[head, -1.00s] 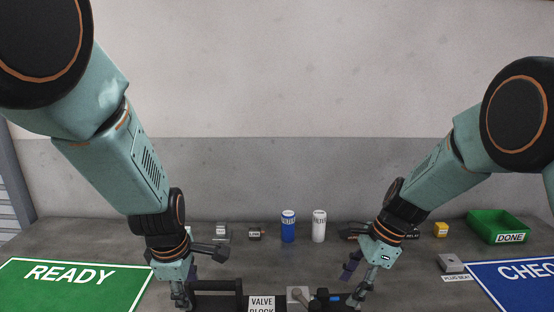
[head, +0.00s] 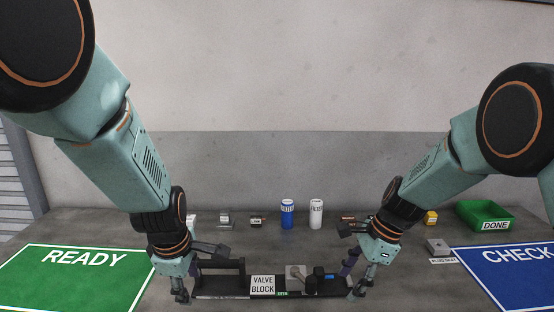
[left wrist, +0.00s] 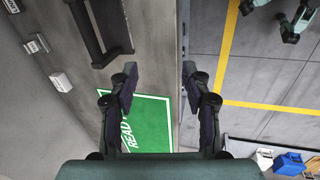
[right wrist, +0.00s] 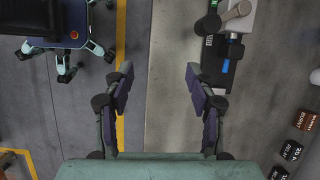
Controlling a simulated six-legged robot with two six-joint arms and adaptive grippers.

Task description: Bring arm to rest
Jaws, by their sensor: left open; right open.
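My left gripper (head: 182,285) hangs over the table at the left end of the black valve block pallet (head: 222,293). In the left wrist view its two fingers (left wrist: 160,90) are apart with nothing between them. My right gripper (head: 362,285) hangs at the pallet's right end. In the right wrist view its fingers (right wrist: 160,88) are apart and empty, with the pallet's end (right wrist: 215,70) beside the right finger.
A green READY mat (head: 80,280) lies left and a blue CHECK mat (head: 505,275) right. A green DONE bin (head: 480,213) stands at the back right. A blue can (head: 287,214) and a white can (head: 316,214) stand at the back. A grey block (head: 438,247) sits near the blue mat.

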